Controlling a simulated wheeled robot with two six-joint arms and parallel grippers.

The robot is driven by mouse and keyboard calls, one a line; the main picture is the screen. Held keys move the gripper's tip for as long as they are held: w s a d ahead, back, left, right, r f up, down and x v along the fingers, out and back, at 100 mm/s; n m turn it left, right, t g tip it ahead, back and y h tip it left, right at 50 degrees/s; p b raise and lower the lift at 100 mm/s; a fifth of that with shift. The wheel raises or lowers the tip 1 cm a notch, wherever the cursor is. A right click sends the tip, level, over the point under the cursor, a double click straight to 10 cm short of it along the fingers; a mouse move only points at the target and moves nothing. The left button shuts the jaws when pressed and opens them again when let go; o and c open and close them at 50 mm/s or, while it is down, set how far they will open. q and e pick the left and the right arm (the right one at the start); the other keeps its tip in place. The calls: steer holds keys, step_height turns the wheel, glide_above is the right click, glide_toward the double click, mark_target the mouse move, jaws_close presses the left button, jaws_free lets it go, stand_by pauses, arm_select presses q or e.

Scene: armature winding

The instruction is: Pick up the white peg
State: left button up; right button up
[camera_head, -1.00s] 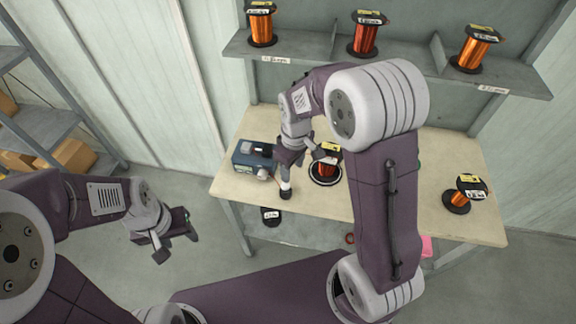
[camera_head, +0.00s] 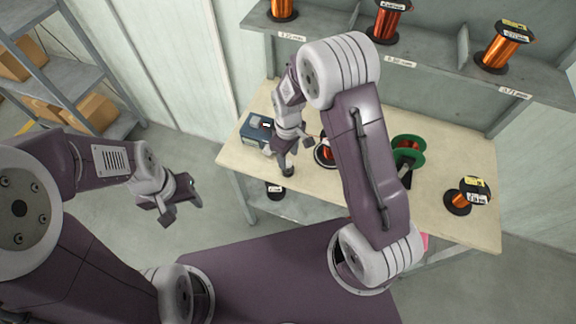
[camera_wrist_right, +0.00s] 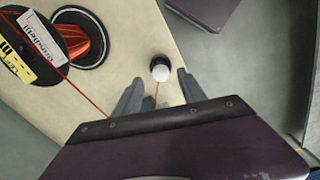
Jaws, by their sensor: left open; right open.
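The white peg (camera_wrist_right: 160,70) shows in the right wrist view as a round white top over a dark collar, near the table's edge. My right gripper (camera_wrist_right: 157,86) is open, with one finger on each side of the peg's near side; I cannot tell whether they touch it. In the head view my right gripper (camera_head: 284,158) points down at the table's front left, and the peg's white top is hidden there. My left gripper (camera_head: 176,200) is open and empty, away from the table at the left.
A copper wire spool (camera_wrist_right: 82,40) lies beside the right gripper, with a red wire running toward the peg. A blue box (camera_head: 254,134) stands at the table's left. A green spool (camera_head: 408,152) and another copper spool (camera_head: 460,198) stand farther right. A shelf (camera_head: 420,62) holds more spools.

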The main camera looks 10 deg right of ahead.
mark_target(288, 163)
step_height(288, 163, down, 3)
steer(key=shift+s+a+f, duration=0.1)
steer(key=shift+s, duration=0.05)
steer(key=shift+f, duration=0.35)
jaws_close()
steer(key=shift+r, duration=0.1)
